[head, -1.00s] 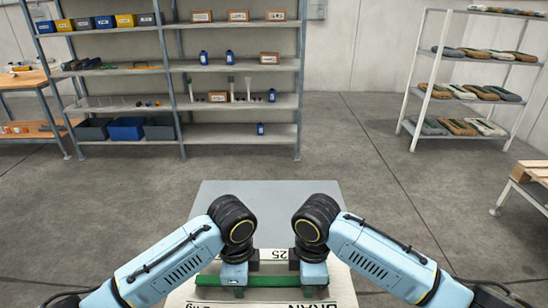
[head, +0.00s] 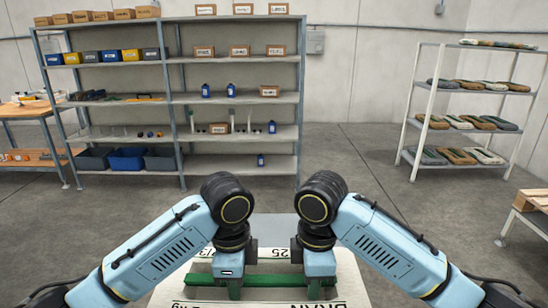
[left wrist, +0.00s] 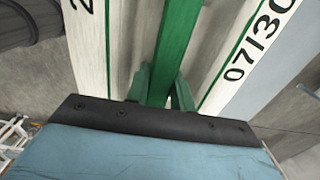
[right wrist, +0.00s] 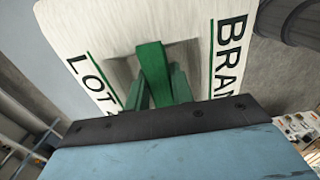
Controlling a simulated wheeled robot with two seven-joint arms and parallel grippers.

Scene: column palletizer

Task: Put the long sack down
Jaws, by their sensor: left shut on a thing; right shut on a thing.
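The long sack (head: 350,286) is white with dark lettering and green lines, and lies low at the front of the head view. A green strip (head: 275,281) runs across it from one gripper to the other. My left gripper (head: 234,289) is shut on this strip near its left end; my right gripper (head: 315,289) is shut on it near its right end. In the left wrist view, green fingers (left wrist: 160,85) sit against the strip. In the right wrist view, green fingers (right wrist: 155,88) flank its end. The sack's underside is hidden.
A grey flat surface (head: 275,228) shows just beyond the sack. A loaded shelving unit (head: 235,143) stands behind at left, and a white rack (head: 412,125) of sacks at right. A wooden pallet edge (head: 535,203) is at far right. Open floor lies between.

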